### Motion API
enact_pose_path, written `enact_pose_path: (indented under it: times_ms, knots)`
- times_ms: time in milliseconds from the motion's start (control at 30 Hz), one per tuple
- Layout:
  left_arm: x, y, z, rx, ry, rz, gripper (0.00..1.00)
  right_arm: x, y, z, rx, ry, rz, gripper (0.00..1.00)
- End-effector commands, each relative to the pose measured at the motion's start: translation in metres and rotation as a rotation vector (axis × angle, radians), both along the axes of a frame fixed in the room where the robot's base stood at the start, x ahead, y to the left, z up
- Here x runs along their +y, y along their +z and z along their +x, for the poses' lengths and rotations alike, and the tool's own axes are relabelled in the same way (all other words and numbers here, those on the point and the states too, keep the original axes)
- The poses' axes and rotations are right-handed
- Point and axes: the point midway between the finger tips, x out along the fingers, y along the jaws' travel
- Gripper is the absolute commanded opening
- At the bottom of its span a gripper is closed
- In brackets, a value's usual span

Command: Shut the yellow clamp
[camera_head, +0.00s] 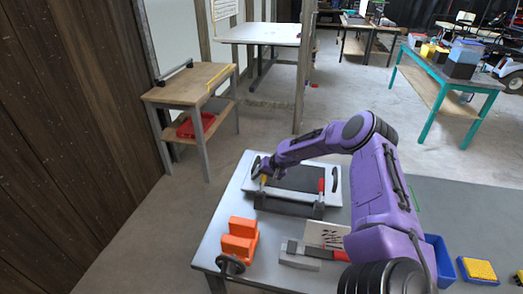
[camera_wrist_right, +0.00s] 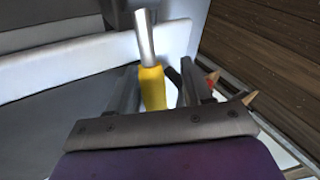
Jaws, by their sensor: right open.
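The yellow clamp (camera_head: 263,179) is at the left end of the white panel (camera_head: 330,165) on the near workbench, mostly hidden by my right gripper (camera_head: 260,168). In the right wrist view the clamp's yellow handle (camera_wrist_right: 153,88) with its silver metal end stands between the two fingers of my right gripper (camera_wrist_right: 163,78). The fingers are open, with a gap showing on the right side of the handle. Whether the left finger touches it I cannot tell. A red clamp (camera_head: 321,186) is at the panel's right side. My left gripper is not in view.
An orange block-shaped fixture (camera_head: 239,238) and a black handwheel (camera_head: 231,264) are at the workbench's (camera_head: 213,248) front left. A grey tool (camera_head: 300,256) and a printed card (camera_head: 322,234) lie nearby. A blue bin (camera_head: 440,262) is to the right. A wooden side table (camera_head: 190,84) stands at the back left.

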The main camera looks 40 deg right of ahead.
Motion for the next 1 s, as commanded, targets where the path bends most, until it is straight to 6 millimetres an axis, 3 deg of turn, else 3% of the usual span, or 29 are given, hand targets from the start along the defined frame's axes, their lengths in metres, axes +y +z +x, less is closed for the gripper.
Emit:
enact_pose_path:
  times_ms: [267,700,1000]
  knots:
    - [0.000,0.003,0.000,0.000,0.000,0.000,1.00,-0.003,0.010,-0.004,-0.003,-0.002,-0.002,0.53]
    - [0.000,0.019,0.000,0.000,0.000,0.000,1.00,-0.015,0.079,-0.046,-0.005,0.002,-0.002,0.53]
    - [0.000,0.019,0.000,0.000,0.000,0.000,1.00,-0.018,0.089,-0.055,-0.001,-0.001,-0.001,0.53]
